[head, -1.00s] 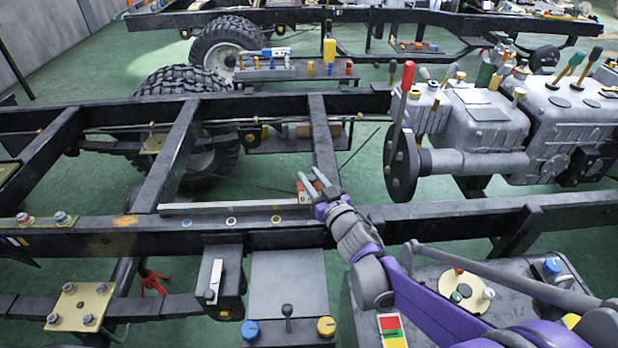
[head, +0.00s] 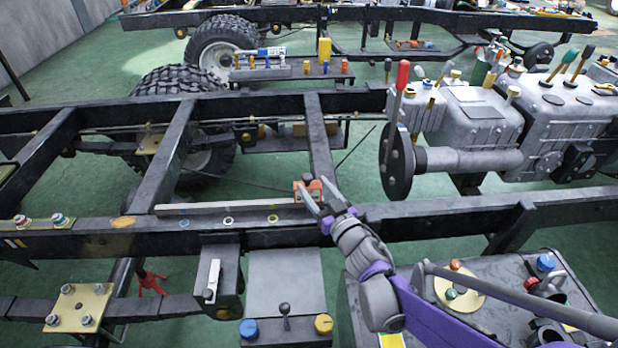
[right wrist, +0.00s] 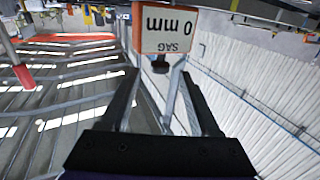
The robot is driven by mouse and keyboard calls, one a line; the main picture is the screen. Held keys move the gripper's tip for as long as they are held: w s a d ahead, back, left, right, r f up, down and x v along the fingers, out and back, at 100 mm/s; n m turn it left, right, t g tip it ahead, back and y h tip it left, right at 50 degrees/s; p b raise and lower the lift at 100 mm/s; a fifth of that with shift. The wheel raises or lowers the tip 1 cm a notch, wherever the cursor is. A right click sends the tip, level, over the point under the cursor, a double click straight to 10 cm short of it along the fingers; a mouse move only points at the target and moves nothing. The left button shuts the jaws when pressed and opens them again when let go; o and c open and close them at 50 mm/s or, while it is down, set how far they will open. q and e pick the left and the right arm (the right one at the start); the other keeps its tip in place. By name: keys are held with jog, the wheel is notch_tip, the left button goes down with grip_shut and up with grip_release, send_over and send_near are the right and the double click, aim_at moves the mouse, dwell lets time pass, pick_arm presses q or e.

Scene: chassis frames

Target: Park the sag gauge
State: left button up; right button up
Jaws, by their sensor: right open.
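The sag gauge (head: 302,188) is a small orange block with a white face, at the right end of a pale straight bar on the near frame rail. In the right wrist view its face (right wrist: 166,31) shows upside down, reading "SAG 0 mm", with a dark knob under it. My right gripper (head: 317,194) is open at the gauge, its fingers covering part of it in the head view. In the right wrist view the knob lies between and just beyond the fingertips (right wrist: 160,76), with no grip visible. My left gripper is not in view.
The pale bar (head: 225,208) lies along the black rail (head: 420,222). A crossmember (head: 320,140) runs back from the gauge. A grey panel with knobs (head: 287,280) stands in front of the rail. A grey engine with a red-handled lever (head: 401,78) is at right.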

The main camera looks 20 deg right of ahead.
jog(key=s, duration=0.6)
jog(key=shift+d+p, duration=0.3)
jog(key=shift+d, duration=0.05)
jog(key=shift+s+d, duration=0.1)
jog(key=shift+s, duration=0.05)
